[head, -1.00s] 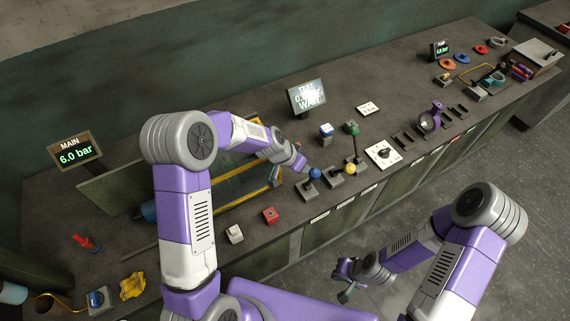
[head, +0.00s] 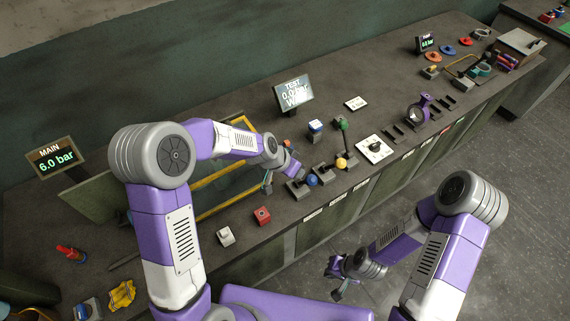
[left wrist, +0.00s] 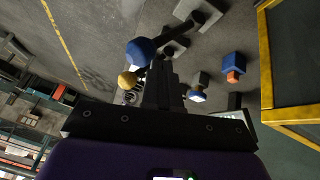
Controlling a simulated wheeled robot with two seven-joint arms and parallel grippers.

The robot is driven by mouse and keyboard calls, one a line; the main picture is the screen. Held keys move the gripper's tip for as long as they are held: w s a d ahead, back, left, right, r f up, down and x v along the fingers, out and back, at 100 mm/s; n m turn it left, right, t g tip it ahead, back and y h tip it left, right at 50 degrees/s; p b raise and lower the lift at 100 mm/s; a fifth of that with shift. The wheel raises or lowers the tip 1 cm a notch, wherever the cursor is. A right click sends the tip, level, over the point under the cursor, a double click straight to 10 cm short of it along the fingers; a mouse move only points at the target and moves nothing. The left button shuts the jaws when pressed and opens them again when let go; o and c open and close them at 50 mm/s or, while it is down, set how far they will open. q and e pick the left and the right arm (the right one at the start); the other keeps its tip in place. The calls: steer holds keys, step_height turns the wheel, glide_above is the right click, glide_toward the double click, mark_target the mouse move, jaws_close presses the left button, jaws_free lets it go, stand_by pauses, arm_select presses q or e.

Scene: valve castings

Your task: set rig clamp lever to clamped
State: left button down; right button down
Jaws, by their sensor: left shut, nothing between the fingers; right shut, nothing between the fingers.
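Three ball-topped levers stand in a row on the bench: a blue-knobbed lever (head: 312,180), a yellow-knobbed lever (head: 341,163) and a green-knobbed lever (head: 344,125). I cannot tell from any label which is the rig clamp lever. My left gripper (head: 298,172) is shut and empty, just left of the blue knob. In the left wrist view the blue knob (left wrist: 141,51) is close beside my left fingers (left wrist: 166,88), with the yellow knob (left wrist: 127,80) beyond. Contact cannot be told. My right gripper (head: 337,279) is shut and empty, low in front of the bench.
A yellow-framed rig (head: 225,185) lies behind my left forearm. A dial plate (head: 375,148) is right of the levers. The TEST display (head: 294,94) stands behind.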

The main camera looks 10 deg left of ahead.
arm_select(q)
steer(key=v, duration=1.1)
steer(key=shift+s+a, duration=0.2)
steer(key=shift+a, duration=0.05)
arm_select(e)
steer(key=shift+w+a, duration=0.1)
steer(key=shift+a, duration=0.05)
arm_select(q)
steer(key=shift+f, duration=0.1)
